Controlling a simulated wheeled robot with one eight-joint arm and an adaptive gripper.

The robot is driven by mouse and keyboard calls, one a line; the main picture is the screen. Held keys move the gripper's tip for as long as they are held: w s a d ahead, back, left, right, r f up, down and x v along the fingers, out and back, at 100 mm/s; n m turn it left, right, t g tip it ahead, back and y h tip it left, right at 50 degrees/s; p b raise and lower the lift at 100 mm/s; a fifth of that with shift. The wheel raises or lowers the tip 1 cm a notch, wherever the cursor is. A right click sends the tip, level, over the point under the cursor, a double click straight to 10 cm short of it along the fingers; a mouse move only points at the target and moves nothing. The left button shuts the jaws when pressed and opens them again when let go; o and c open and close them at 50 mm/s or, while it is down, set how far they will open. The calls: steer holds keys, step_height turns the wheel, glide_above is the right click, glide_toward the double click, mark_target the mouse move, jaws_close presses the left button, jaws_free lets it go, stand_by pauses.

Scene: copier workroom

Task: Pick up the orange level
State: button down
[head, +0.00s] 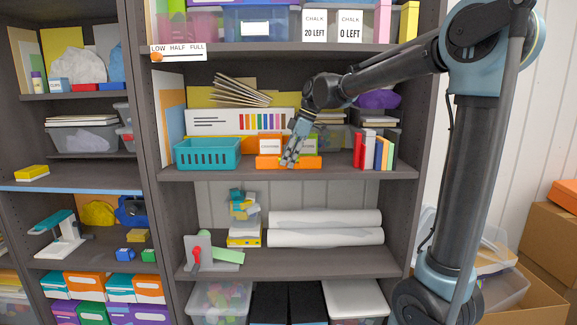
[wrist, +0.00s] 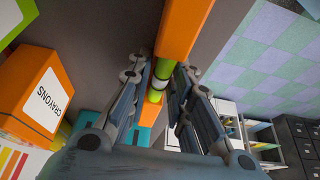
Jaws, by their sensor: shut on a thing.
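The orange level (head: 309,162) is a long orange bar at the front of the middle shelf, before the crayon boxes. In the wrist view the orange level (wrist: 184,28) runs between my fingers, with a yellow-green vial section at its middle. My gripper (head: 291,161) reaches down to it from above and covers part of its middle. In the wrist view my gripper (wrist: 160,72) has a finger on each side of the level, shut on it around the vial. I cannot tell whether the level touches the shelf.
A teal basket (head: 207,154) stands just left of the level. Orange crayon boxes (wrist: 38,95) stand close behind it. Several upright books (head: 372,150) stand to the right. Paper rolls (head: 325,237) lie on the shelf below.

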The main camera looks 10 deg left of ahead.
mark_target(289, 158)
steer(key=shift+s+r, duration=0.2)
steer(key=shift+r, duration=0.4)
step_height(289, 158, up, 6)
steer(key=shift+f, duration=0.1)
steer(key=s+d, duration=0.2)
steer(key=s, duration=0.7)
steer(key=s+d, duration=0.2)
steer(key=s, duration=0.8)
steer(key=shift+d, duration=0.35)
